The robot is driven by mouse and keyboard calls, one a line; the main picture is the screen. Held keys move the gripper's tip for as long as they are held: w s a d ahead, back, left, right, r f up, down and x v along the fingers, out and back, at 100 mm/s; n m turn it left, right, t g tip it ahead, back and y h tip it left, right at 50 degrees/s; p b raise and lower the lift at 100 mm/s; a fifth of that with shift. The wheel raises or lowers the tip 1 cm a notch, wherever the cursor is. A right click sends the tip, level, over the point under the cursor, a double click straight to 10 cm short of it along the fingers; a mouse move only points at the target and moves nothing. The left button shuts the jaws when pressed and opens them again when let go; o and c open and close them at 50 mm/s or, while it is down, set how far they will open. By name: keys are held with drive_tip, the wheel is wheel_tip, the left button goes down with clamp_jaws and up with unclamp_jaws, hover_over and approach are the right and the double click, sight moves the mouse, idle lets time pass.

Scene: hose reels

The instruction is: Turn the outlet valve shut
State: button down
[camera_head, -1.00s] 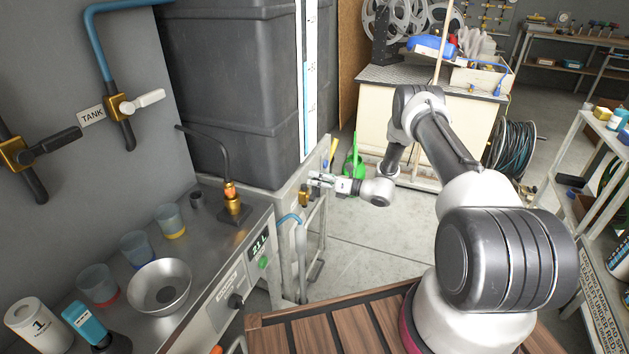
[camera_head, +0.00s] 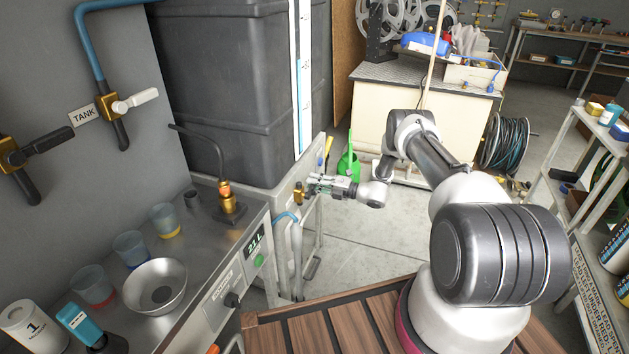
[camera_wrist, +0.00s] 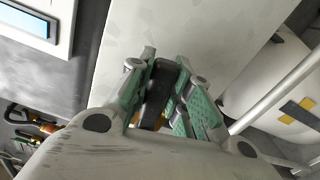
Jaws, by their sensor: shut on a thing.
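The outlet valve (camera_head: 298,195) is a small brass fitting on the front of the bench below the big dark tank (camera_head: 238,85), in the head view. A blue hose (camera_head: 285,216) shows just below it. My gripper (camera_head: 313,187) is at the valve, reaching in from the right. In the wrist view my gripper (camera_wrist: 168,88) has its green-padded fingers on both sides of a black valve lever (camera_wrist: 160,84) and is shut on it. A bit of brass shows below the lever. The fingers hide much of the lever in the head view.
A wall valve with a white lever (camera_head: 142,100) sits beside the TANK label (camera_head: 83,114). Another with a black lever (camera_head: 48,146) is at far left. Cups and a metal bowl (camera_head: 155,286) stand on the bench. Open floor (camera_head: 360,245) lies right of the bench.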

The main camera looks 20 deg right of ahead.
drive_tip(key=shift+w+d+f+m, duration=0.1)
drive_tip(key=shift+f+m, duration=0.5)
drive_tip(key=shift+m, duration=0.3)
drive_tip(key=shift+f, duration=0.1)
drive_tip(key=c, duration=1.3)
unclamp_jaws()
drive_tip(key=v, duration=1.2)
